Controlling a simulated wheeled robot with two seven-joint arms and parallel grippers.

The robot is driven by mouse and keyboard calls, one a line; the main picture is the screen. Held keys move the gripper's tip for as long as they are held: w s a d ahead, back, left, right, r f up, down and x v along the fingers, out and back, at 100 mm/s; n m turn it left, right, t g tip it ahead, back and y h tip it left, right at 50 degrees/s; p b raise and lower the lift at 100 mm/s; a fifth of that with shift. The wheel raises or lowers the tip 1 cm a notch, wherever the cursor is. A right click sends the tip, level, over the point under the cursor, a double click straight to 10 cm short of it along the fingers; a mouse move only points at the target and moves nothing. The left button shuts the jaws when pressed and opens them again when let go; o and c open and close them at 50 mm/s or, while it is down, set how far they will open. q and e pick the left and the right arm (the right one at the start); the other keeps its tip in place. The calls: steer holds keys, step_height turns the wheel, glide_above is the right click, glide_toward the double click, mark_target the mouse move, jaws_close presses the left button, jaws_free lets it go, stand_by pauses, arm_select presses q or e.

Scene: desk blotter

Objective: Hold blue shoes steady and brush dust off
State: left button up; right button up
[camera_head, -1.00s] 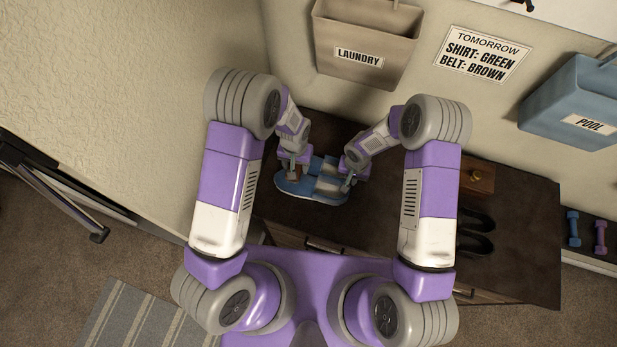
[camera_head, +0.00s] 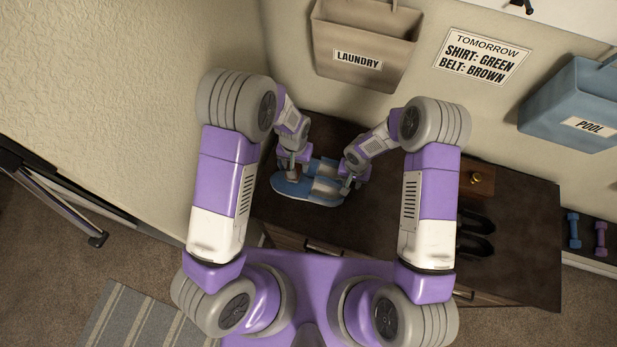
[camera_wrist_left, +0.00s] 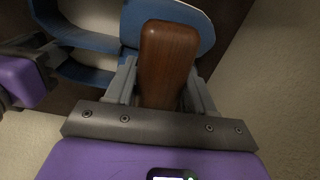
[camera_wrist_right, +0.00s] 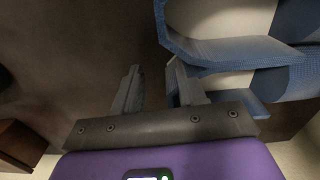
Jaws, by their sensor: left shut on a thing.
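A pair of blue open slip-on shoes (camera_head: 322,186) with pale insides lies on the dark cabinet top. They also show in the right wrist view (camera_wrist_right: 222,48). My left gripper (camera_head: 291,171) is above the left end of the shoes. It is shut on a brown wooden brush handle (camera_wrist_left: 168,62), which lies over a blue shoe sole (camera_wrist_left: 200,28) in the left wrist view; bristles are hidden. My right gripper (camera_wrist_right: 155,72) has its fingers apart at the right end of the shoes. One finger is close against the shoe edge; I cannot tell if it touches.
Black shoes (camera_head: 474,246) and a small wooden box (camera_head: 477,179) with a brass knob are on the cabinet (camera_head: 525,215) to the right. Laundry (camera_head: 365,45) and pool (camera_head: 573,105) bins hang on the wall behind. The cabinet top between my arms is mostly clear.

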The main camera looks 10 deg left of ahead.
steer(key=shift+r, duration=0.2)
step_height(320, 180, up, 12)
stand_by(0.5)
steer(key=shift+f, duration=0.15)
